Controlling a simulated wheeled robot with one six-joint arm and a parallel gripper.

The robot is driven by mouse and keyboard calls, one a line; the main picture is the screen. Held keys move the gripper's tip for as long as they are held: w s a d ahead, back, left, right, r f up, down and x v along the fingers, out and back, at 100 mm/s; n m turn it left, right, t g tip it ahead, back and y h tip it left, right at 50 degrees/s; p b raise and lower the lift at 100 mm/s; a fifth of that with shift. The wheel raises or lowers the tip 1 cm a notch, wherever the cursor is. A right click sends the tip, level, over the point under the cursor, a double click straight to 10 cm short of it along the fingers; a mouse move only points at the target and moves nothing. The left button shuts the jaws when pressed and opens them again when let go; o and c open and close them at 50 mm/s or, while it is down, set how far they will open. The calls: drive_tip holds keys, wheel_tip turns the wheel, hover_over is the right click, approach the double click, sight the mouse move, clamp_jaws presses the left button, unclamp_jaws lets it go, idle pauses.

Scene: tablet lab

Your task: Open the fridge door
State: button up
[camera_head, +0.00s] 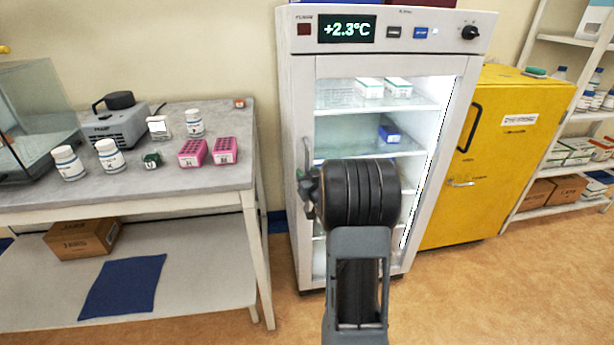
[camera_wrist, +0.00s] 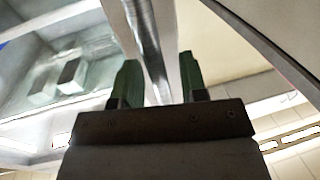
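The fridge (camera_head: 388,60) is a tall white cabinet with a lit +2.3°C display. Its glass door (camera_head: 330,68) appears shut, with lit shelves behind it. The vertical metal door handle (camera_head: 307,148) is on the door's left side. My gripper (camera_head: 308,190) is at the handle's height, partly hidden behind my dark wrist. In the wrist view, the handle (camera_wrist: 152,50) runs between the two green fingers of my gripper (camera_wrist: 158,85). The fingers are apart, with a gap visible on the right of the bar. I cannot tell whether the left finger touches it.
A grey bench (camera_head: 120,192) with bottles, pink racks and a device stands left of the fridge. A yellow cabinet (camera_head: 500,150) and white shelving (camera_head: 545,165) stand to the right. The floor (camera_head: 470,300) in front is clear.

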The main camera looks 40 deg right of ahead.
drive_tip(key=shift+c, duration=0.5)
clamp_jaws()
